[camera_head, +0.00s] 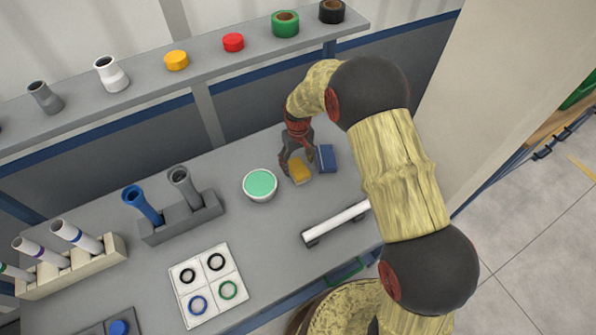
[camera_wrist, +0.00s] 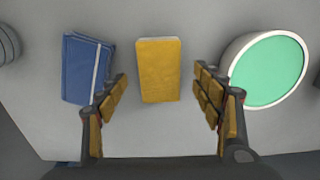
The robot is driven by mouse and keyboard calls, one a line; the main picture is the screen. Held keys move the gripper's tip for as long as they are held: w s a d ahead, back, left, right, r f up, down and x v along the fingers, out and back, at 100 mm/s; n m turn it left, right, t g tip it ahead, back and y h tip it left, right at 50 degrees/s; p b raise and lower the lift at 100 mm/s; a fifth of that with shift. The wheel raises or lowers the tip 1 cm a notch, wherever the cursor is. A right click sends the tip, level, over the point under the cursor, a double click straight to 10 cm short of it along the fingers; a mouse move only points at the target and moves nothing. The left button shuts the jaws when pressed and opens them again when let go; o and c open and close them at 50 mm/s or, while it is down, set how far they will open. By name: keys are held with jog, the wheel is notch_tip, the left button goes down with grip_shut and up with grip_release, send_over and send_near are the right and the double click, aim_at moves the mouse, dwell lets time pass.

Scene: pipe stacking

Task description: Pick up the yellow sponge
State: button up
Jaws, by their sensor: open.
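The yellow sponge (camera_head: 300,171) lies on the grey table, between a blue item and a white bowl. In the wrist view the sponge (camera_wrist: 159,70) is a yellow rectangular block near the middle, ahead of and between the fingers. My gripper (camera_wrist: 160,92) is open, with one yellow-padded finger on each side of the sponge and a gap on both sides. In the head view my gripper (camera_head: 297,160) is right at the sponge and partly hides it. How high the fingertips are above the table is hard to tell.
The blue item (camera_wrist: 84,69) is close beside the left finger. The white bowl with green contents (camera_wrist: 268,70) is close beside the right finger. A white tube on a rack (camera_head: 336,222) lies nearer the front. A shelf (camera_head: 140,65) with several items runs behind.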

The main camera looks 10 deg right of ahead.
aim_at(298, 168)
notch_tip(298, 168, down, 4)
jog(key=shift+w+b, duration=0.1)
jog(key=shift+b, duration=0.25)
jog(key=shift+c, duration=1.3)
jog(key=c, duration=0.9)
